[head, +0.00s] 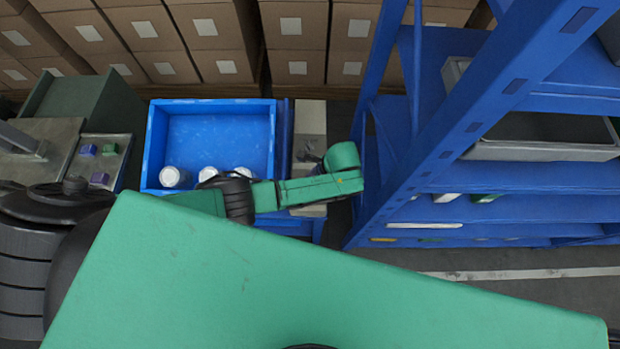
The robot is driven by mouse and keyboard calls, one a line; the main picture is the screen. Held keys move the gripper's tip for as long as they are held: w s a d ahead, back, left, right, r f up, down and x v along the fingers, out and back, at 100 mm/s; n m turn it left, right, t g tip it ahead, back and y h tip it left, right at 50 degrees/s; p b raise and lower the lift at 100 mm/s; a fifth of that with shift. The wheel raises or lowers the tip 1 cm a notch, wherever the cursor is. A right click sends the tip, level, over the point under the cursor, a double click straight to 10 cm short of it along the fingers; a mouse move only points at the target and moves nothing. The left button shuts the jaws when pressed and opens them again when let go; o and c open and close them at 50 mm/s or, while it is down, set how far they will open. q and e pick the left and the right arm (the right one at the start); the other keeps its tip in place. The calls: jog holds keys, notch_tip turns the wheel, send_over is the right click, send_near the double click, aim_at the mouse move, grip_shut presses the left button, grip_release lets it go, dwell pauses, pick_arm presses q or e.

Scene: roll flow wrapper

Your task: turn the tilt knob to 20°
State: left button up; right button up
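I cannot make out a tilt knob or any angle scale in the head view. A green arm link of mine (310,190) reaches across the middle, over the right end of a blue bin. A small grey part (308,156) shows beside its end, too small to identify. A large green surface, apparently my own arm close to the camera, fills the lower middle and hides what lies below. Neither gripper's fingers can be seen.
The blue bin (273,140) holds several white-topped cylinders (172,177). A blue rack (455,125) with a grey tray (540,150) stands at right. A metal surface (100,148) with purple blocks (99,178) is at left. Cardboard boxes (215,65) line the back.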

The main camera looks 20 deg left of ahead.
pick_arm(q)
jog(key=m+t+p, duration=0.1)
jog(key=m, duration=0.2)
jog(key=shift+s+m, duration=0.15)
jog(key=shift+m, duration=0.15)
jog(key=shift+m+t+h+p, duration=0.35)
jog(key=shift+m+t, duration=0.45)
jog(key=shift+m, duration=1)
jog(key=o, duration=1.4)
jog(key=shift+c, duration=0.2)
jog(key=b+v, duration=0.1)
jog(key=v, duration=1.3)
jog(key=shift+s+r, duration=0.2)
jog(key=shift+r, duration=0.05)
